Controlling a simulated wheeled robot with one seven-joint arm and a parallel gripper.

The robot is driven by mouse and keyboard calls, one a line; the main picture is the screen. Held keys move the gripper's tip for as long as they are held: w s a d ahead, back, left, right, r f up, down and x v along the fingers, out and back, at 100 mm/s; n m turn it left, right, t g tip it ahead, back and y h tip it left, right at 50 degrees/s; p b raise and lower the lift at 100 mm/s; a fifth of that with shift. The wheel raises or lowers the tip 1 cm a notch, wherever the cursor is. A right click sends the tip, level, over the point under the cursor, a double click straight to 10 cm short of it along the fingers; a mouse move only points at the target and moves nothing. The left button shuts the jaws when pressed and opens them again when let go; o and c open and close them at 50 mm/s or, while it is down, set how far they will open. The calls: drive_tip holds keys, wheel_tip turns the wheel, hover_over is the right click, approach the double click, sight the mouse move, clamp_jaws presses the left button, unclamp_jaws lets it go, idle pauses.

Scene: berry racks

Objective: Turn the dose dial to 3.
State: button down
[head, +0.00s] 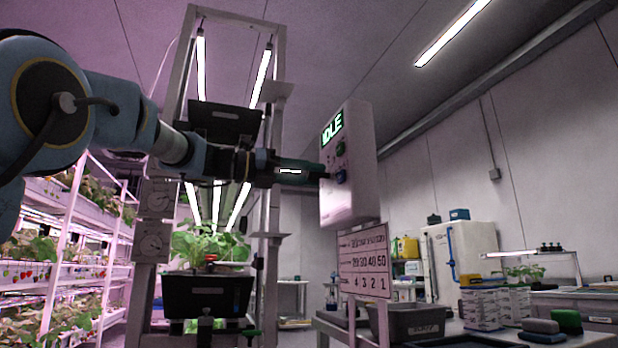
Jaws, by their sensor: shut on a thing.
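My gripper (322,172) reaches in from the left, level with the blue dial, and is shut at the box's face. It appears to be shut on the blue dial, though the contact is small and partly hidden. The dial's marks and pointer are too small to read, and I cannot tell which dial is labelled as dose.
A sign with rows of numbers (364,265) stands below the box. Two round-faced gauges (153,241) are on the left post. A planter (207,295) stands in the frame behind my arm. A grey bin (415,321) and white cartons (495,307) are on the bench at right.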

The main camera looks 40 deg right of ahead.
drive_tip(key=shift+f, duration=0.1)
drive_tip(key=c, duration=0.5)
unclamp_jaws()
drive_tip(key=v, duration=1)
drive_tip(key=shift+w+a, duration=0.15)
drive_tip(key=shift+a, duration=0.2)
